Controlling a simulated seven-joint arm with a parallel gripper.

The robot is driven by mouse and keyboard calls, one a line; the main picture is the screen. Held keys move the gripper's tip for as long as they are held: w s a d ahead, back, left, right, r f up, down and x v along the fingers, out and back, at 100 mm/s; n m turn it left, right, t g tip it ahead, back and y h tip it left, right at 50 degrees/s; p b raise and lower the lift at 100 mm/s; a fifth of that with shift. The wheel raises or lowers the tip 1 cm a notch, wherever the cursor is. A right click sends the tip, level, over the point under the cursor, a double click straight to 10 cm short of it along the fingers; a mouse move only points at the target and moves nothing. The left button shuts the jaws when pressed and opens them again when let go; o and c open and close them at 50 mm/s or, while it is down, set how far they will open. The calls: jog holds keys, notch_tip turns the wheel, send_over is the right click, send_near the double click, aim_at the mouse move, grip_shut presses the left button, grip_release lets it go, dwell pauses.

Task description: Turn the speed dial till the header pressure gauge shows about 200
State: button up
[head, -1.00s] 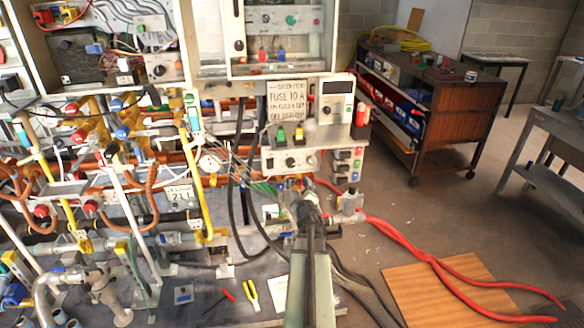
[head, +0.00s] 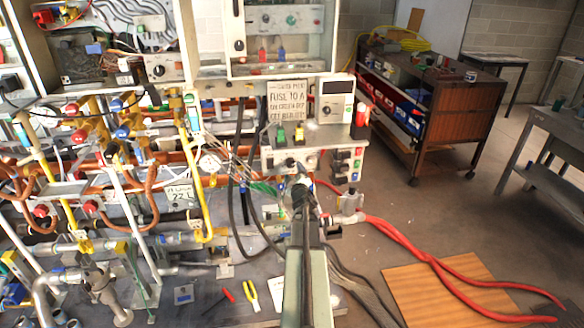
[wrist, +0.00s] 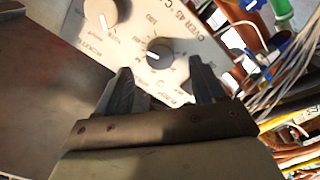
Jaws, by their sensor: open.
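In the wrist view my gripper (wrist: 160,72) is open, with its two fingers apart before a pale panel (wrist: 190,35). A round dark knob (wrist: 158,53) sits on that panel just beyond and between the fingertips; I see no clear contact. A second, grey knob (wrist: 102,14) is higher left. I cannot read which is the speed dial. In the head view my gripper (head: 302,178) is at the lower front of the control box (head: 310,160) and covers part of it. A small round gauge (head: 210,163) is left of it; its reading is too small to tell.
Black cables (head: 245,205) hang left of my arm and red hoses (head: 395,235) run to the right. Loose wires (wrist: 285,75) are right of the fingers. Floor at the right is fairly open.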

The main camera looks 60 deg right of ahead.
aim_at(292, 165)
jog(key=x, duration=0.5)
jog(key=shift+w+d, duration=0.1)
jog(key=shift+w, duration=0.05)
jog(key=c, duration=1.1)
jog(key=shift+o, duration=0.2)
